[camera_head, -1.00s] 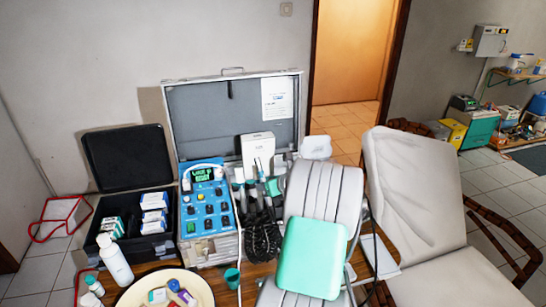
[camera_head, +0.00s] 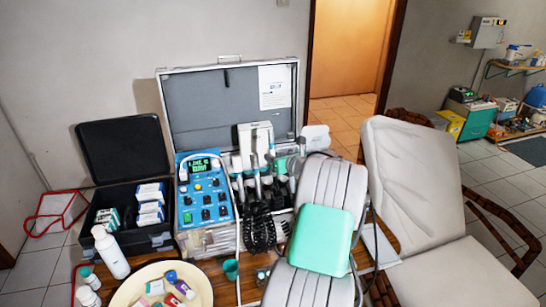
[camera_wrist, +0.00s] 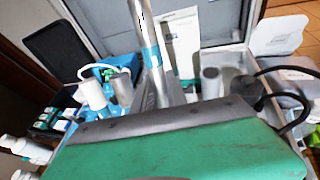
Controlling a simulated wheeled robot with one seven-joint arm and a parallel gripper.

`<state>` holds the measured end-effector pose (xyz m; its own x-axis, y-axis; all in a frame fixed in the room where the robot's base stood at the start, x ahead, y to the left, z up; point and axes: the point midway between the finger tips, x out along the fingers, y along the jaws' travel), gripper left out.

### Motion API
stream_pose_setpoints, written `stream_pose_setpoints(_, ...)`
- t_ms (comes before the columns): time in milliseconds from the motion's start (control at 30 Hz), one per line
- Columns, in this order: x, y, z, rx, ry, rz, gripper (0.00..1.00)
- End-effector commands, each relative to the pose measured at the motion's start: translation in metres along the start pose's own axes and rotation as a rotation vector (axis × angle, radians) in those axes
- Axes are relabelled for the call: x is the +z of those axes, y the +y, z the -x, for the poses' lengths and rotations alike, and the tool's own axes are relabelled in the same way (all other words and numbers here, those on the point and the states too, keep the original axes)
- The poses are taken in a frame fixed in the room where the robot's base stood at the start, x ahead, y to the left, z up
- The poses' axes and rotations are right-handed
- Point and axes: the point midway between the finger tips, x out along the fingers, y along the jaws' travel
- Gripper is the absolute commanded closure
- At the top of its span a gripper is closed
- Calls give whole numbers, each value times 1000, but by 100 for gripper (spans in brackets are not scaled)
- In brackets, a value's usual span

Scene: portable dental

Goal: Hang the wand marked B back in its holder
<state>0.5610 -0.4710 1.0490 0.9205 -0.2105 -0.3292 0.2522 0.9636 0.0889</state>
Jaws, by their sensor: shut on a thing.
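In the wrist view a slim silver wand (camera_wrist: 152,62) with a blue band and small dark marks stands up, slightly tilted, in front of my gripper (camera_wrist: 160,98). My gripper is shut on it; the marks are too small to read as a letter. In the head view my grey and green arm hides most of the gripper. Several wands stand in a row in the open case, one of them pale (camera_head: 237,164), with black coiled cords (camera_head: 259,226) below. A pale cylinder (camera_wrist: 211,82) stands right of the held wand. I cannot tell which holder is empty.
The blue control panel (camera_head: 204,190) stands left of the wands. The raised case lid (camera_head: 205,110) is behind them. A black box (camera_head: 122,150), a white bottle (camera_head: 111,252) and a cream bowl (camera_head: 203,273) are at the left. A pale chair (camera_head: 412,180) stands at the right.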

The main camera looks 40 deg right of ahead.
Motion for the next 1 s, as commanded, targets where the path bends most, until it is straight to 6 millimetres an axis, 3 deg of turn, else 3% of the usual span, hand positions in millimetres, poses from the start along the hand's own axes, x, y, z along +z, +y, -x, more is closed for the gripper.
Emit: stream_pose_setpoints(1000,-9,1,3,0,0,0,100)
